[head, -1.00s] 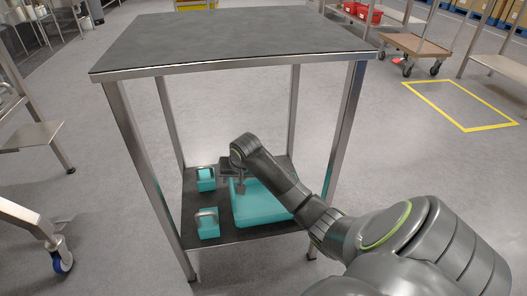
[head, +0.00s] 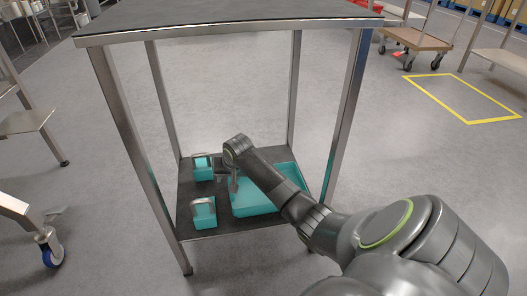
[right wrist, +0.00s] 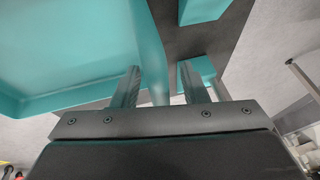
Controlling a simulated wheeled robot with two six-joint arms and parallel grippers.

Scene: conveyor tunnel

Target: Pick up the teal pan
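The teal pan (head: 252,208) is a shallow tray with raised walls on the lower shelf of a metal table. My right gripper (head: 235,184) reaches down at its left wall. In the right wrist view the pan (right wrist: 70,60) fills the upper left. The two fingers of my right gripper (right wrist: 160,88) stand apart, with the pan's wall running between them. Gaps show beside the wall, and I cannot tell whether either finger touches it. My forearm hides part of the pan in the head view. My left gripper is not in view.
Two small teal blocks with metal handles, one behind (head: 203,173) and one in front (head: 204,217), stand left of the pan on the dark shelf (head: 222,233). Table legs (head: 345,115) and the table top (head: 230,25) frame the space. Open floor surrounds the table.

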